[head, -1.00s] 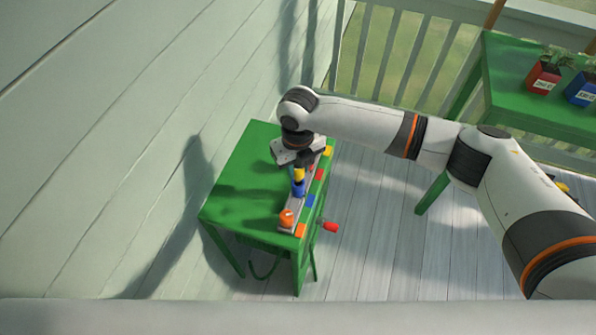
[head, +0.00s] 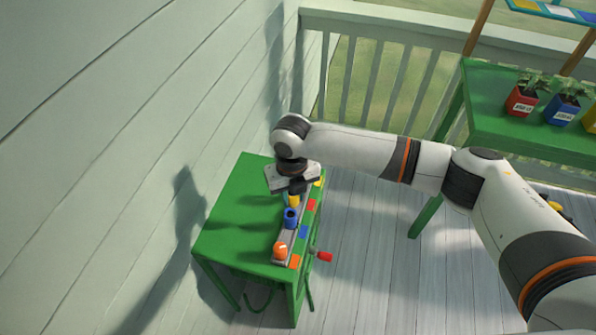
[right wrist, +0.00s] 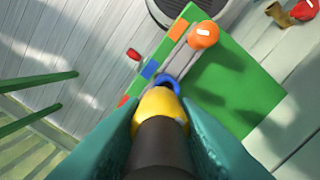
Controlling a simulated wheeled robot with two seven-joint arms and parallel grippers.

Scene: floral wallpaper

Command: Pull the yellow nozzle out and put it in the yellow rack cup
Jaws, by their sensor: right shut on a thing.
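My right gripper (head: 292,190) is over the grey rack strip on the green table. In the right wrist view its teal fingers (right wrist: 160,130) are shut on the yellow nozzle (right wrist: 160,104), which has a dark body. The nozzle's yellow end (head: 293,201) points down beside a blue cup (head: 291,220), whose dark opening shows. The blue rim (right wrist: 168,79) partly shows past the nozzle; I cannot tell whether they touch. A yellow square (head: 319,182) marks the rack's far end; the gripper hides any cup there. My left gripper is not in view.
An orange capped piece (head: 280,249) stands at the rack's near end. Red (head: 311,205), blue (head: 304,231) and orange (head: 295,261) squares line the rack. A red-handled tap (head: 324,257) sticks out at the side. The green tabletop (head: 228,222) left of the rack is clear.

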